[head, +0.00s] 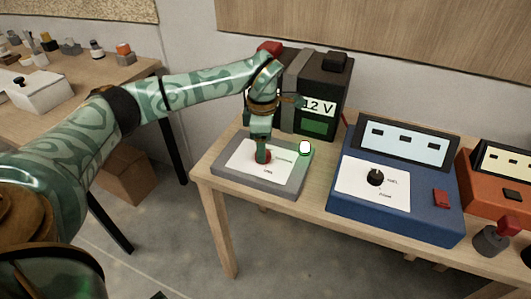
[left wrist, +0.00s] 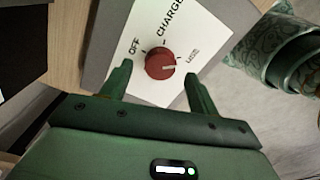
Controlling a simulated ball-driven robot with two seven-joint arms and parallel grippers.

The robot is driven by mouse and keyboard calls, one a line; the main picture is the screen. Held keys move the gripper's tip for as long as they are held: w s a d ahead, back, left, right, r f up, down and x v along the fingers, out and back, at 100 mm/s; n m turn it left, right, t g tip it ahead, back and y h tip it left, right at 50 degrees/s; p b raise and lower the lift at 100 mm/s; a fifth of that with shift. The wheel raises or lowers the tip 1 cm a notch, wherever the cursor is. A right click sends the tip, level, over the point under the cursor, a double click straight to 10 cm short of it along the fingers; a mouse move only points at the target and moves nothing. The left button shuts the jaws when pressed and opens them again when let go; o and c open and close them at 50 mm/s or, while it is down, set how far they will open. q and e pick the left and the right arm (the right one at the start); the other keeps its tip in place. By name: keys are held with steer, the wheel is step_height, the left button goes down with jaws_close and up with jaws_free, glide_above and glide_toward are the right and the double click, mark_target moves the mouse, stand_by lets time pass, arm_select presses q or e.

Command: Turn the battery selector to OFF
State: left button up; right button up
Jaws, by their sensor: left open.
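The battery selector is a red round knob (left wrist: 160,63) on a white label plate (left wrist: 203,30) of a grey panel, and it also shows in the head view (head: 267,156). In the left wrist view OFF is printed left of the knob, CHARGE above it, and a small unreadable label to its right. The knob's pale pointer mark points right, away from OFF. My left gripper (left wrist: 157,77) is open and points down at the panel, its two fingers to either side of the knob's near edge. I see no clear contact. In the head view it (head: 262,155) partly hides the knob.
A lit lamp (head: 305,147) sits at the panel's right. A dark battery box marked 12 V (head: 333,90) stands behind. A blue device (head: 335,205) with a black knob is to the right, then an orange one (head: 485,190). The wooden table's front edge is close.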

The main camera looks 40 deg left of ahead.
arm_select(q)
step_height(320, 180, down, 2)
steer(key=shift+f, duration=0.1)
steer(key=shift+c, duration=0.3)
steer(key=c, duration=0.9)
